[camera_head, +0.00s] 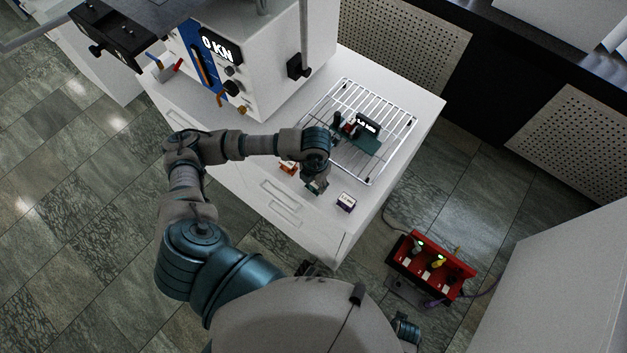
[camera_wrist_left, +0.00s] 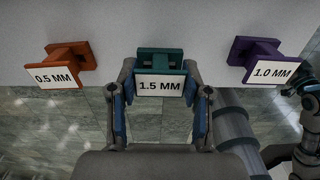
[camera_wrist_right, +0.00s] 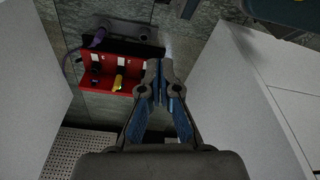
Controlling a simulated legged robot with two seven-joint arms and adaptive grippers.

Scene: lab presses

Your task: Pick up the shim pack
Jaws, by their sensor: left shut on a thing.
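Three labelled shim packs show in the left wrist view: an orange one marked 0.5 MM (camera_wrist_left: 68,67), a teal one marked 1.5 MM (camera_wrist_left: 160,86) and a purple one marked 1.0 MM (camera_wrist_left: 262,63). My left gripper (camera_wrist_left: 160,70) is shut on the teal pack, with a finger on each side. I cannot tell whether that pack is clear of the bench. In the head view, the orange pack (camera_head: 288,168) and purple pack (camera_head: 346,202) sit on the white bench (camera_head: 335,235), on either side of the teal pack (camera_head: 317,188). My right gripper (camera_wrist_right: 161,78) is shut and looks empty, above the floor.
A wire rack (camera_head: 345,88) on the bench holds a dark teal device with a small display (camera_head: 367,125). A white press (camera_head: 270,65) reading 0 KN stands behind my left arm. A red box (camera_head: 430,265) with cables is on the floor at the right.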

